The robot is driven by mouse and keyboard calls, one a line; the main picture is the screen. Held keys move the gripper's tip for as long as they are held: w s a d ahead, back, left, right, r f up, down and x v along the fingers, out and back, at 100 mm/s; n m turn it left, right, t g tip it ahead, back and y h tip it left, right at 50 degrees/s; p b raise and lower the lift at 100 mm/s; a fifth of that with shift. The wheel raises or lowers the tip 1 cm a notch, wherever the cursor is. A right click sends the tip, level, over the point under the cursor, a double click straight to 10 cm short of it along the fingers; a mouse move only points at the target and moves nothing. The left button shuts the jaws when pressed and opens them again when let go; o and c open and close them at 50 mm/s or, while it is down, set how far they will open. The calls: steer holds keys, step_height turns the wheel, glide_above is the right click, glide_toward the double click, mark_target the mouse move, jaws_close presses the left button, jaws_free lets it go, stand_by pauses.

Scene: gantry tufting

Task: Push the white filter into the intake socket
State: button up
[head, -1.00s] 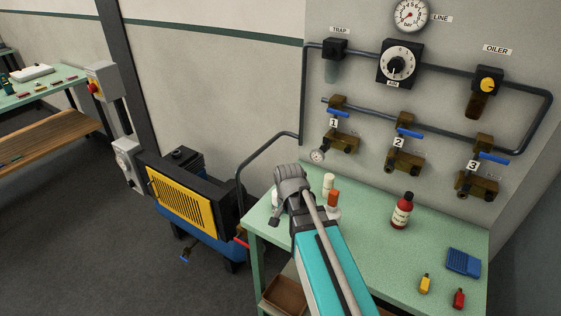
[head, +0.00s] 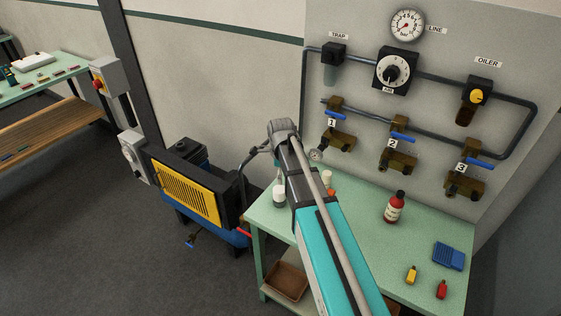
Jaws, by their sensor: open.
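A cream cylinder (head: 327,178) stands just right of my arm. I cannot tell for certain which of these is the white filter. The compressor (head: 187,186), with a yellow grille, is on the floor left of the bench. I cannot make out the intake socket.
The green bench (head: 360,232) carries a red bottle (head: 395,207), a blue tray (head: 448,256) and two small bottles at right. The wall panel (head: 430,140) holds pipes, valves and gauges. A brown bin (head: 286,281) sits under the bench. The floor at left is clear.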

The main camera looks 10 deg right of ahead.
mark_target(280, 189)
steer(key=shift+w+r+m+p, duration=0.45)
steer(key=shift+w+r+m, duration=0.45)
steer(key=shift+m, duration=0.3)
steer(key=shift+f, duration=0.3)
step_height(280, 189, down, 13)
steer(key=b, duration=1.3)
steer(key=shift+f+b, duration=0.2)
steer(key=shift+b, duration=0.2)
steer(key=c, duration=1.2)
steer(key=shift+r+p, duration=1.6)
